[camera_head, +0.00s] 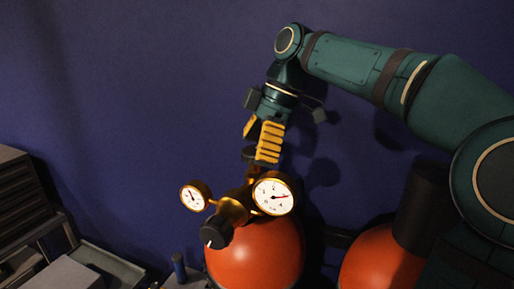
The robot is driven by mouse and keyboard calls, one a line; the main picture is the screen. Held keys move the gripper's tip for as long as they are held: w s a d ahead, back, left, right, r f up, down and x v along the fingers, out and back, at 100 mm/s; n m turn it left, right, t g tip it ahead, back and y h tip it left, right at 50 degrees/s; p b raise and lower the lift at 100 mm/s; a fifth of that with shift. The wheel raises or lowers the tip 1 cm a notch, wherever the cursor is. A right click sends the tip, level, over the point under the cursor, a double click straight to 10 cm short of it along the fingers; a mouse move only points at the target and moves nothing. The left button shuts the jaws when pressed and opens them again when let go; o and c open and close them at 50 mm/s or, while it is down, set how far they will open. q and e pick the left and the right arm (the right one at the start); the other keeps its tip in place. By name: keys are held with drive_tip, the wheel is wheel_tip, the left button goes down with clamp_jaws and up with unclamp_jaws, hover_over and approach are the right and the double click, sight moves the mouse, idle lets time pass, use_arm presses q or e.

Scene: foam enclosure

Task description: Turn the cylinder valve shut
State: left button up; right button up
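An orange gas cylinder (254,258) stands at the lower middle, with a brass regulator (233,208) on top. The regulator carries two white gauges, a small one (195,196) and a larger one (273,197), and a black knob (216,233) at the front. A dark valve handle (250,154) shows behind and above the regulator, partly hidden by a finger. My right gripper (262,137) points down with yellow ribbed fingers spread apart, its tips just above or beside the handle. Contact cannot be told. My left gripper is not in view.
A second orange cylinder (379,260) stands at the right, partly behind my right arm. Grey rack-like furniture (30,205) and a tray (108,263) are at the lower left. A small blue cylindrical object (179,267) stands beside the cylinder. The dark blue wall is behind.

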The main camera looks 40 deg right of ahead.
drive_tip(key=c, duration=1.1)
drive_tip(key=shift+m, duration=0.9)
drive_tip(key=o, duration=1.2)
drive_tip(key=shift+o, duration=0.2)
drive_tip(key=shift+r+t, duration=0.1)
drive_tip(key=shift+t, duration=0.2)
drive_tip(key=v, duration=1.1)
drive_tip(key=shift+r, duration=0.45)
drive_tip(key=shift+s, duration=0.1)
